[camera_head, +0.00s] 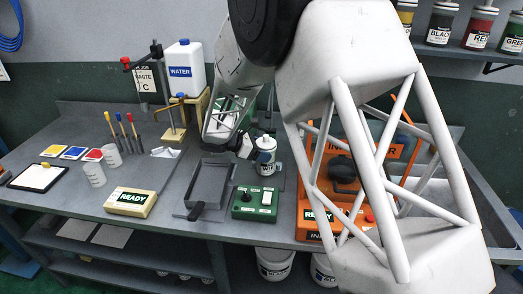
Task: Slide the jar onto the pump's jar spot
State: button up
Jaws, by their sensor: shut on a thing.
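A small white jar (267,160) with a dark label band stands upright near the middle of the bench, behind the green control box. My gripper (249,147) reaches it from the left and is shut on the jar's upper part. The fingers are small and dark here, so their exact contact is hard to see. A green unit (268,122), possibly the pump, is mostly hidden behind my arm. I cannot make out the jar spot.
A grey tray (190,186) with a black handle lies left of the jar. A READY block (131,202) is at the front left. An orange machine (309,235) stands to the right, partly behind my arm. A WATER jug (181,72) stands at the back.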

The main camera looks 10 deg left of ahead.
jog(key=o, duration=1.2)
jog(key=shift+o, duration=0.2)
jog(key=shift+a, duration=0.1)
jog(key=v, duration=0.7)
jog(key=shift+a+r, duration=0.2)
jog(key=shift+a, duration=0.1)
jog(key=shift+s, duration=0.1)
